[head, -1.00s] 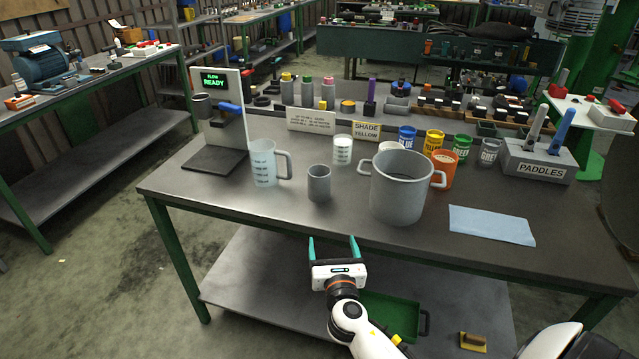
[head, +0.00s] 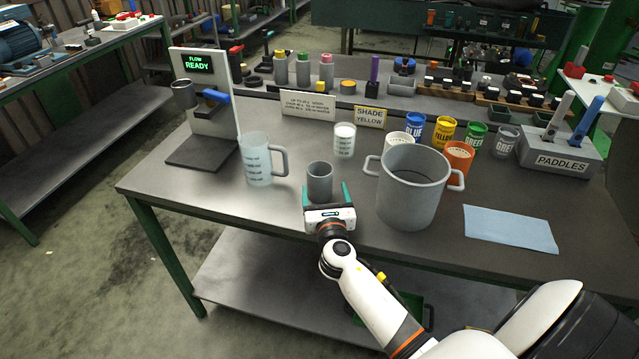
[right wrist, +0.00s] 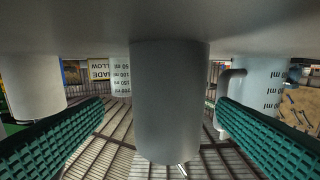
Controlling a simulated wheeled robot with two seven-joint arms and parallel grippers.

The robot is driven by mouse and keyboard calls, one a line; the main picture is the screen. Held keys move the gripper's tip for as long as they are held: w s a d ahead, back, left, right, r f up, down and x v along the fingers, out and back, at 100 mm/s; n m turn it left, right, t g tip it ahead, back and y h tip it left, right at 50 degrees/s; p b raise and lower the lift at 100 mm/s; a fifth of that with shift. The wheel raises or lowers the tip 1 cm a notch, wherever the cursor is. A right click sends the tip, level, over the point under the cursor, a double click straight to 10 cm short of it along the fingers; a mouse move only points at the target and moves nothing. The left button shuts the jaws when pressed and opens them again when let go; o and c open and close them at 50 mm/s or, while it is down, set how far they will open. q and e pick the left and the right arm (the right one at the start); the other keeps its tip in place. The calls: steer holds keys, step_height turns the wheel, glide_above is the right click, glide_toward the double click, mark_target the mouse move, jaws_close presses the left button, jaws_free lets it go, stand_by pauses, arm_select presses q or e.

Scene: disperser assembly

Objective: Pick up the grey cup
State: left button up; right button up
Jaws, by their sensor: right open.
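The grey cup (head: 319,180) stands upright on the metal table (head: 215,190), between the measuring jug and the large pot. In the right wrist view the cup (right wrist: 168,100) fills the middle. My right gripper (head: 325,193) is open at the near side of the cup, with one teal finger at its left and one at its right. In the right wrist view the fingers (right wrist: 160,125) are spread on both sides of the cup, with visible gaps. My left gripper does not show.
A clear measuring jug (head: 258,162) stands to the left of the cup. A large grey pot (head: 411,190) with two handles stands close to the right. A small white-filled beaker (head: 344,142) is behind. A blue cloth (head: 510,228) lies at the right.

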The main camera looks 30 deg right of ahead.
mark_target(319, 175)
steer(key=shift+w+d, duration=0.3)
steer(key=shift+w, duration=0.35)
steer(key=x, duration=0.4)
steer(key=shift+w+a, duration=0.2)
steer(key=shift+w, duration=0.15)
steer(key=shift+w+d, duration=0.15)
steer(key=shift+w, duration=0.1)
steer(key=shift+s, duration=0.1)
steer(key=shift+c, duration=0.5)
steer(key=c, duration=1)
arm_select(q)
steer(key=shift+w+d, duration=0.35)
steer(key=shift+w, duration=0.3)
arm_select(e)
steer(key=shift+c, duration=0.2)
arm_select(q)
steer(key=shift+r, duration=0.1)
arm_select(e)
steer(key=shift+r, duration=0.15)
